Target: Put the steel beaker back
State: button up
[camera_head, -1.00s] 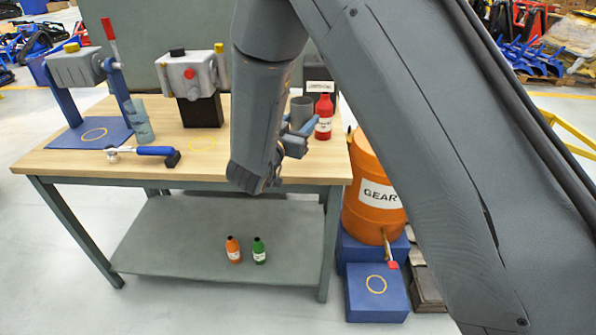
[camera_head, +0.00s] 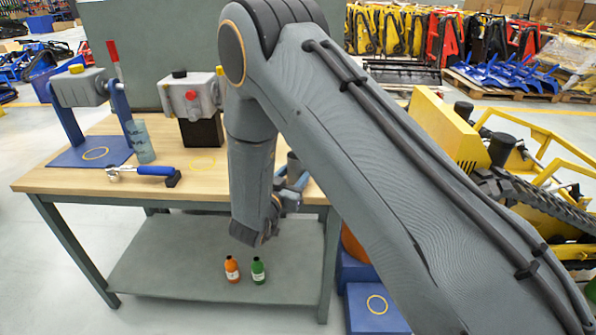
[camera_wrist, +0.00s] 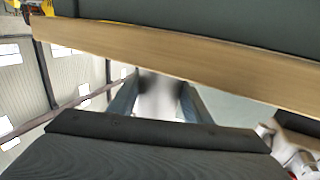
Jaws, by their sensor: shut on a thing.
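My gripper (camera_head: 288,190) is at the front right of the workbench, partly hidden behind my own arm. It is shut on a grey cylinder, seemingly the steel beaker (camera_head: 294,165), whose upper part shows above the fingers. In the wrist view a blurred, shiny pale surface of the beaker (camera_wrist: 160,103) lies between the two blue fingers, close to the wooden bench edge.
The workbench (camera_head: 60,181) carries a grey-green cylinder (camera_head: 141,142), a blue-handled tool (camera_head: 150,170) and a grey machine on a black block (camera_head: 203,130). Orange (camera_head: 232,270) and green (camera_head: 258,271) bottles stand on the lower shelf. My arm hides the bench's right side.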

jog(key=shift+f, duration=0.1)
jog(key=o, duration=1.2)
jog(key=shift+r, duration=0.2)
jog(key=b+v, duration=0.1)
jog(key=v, duration=1.1)
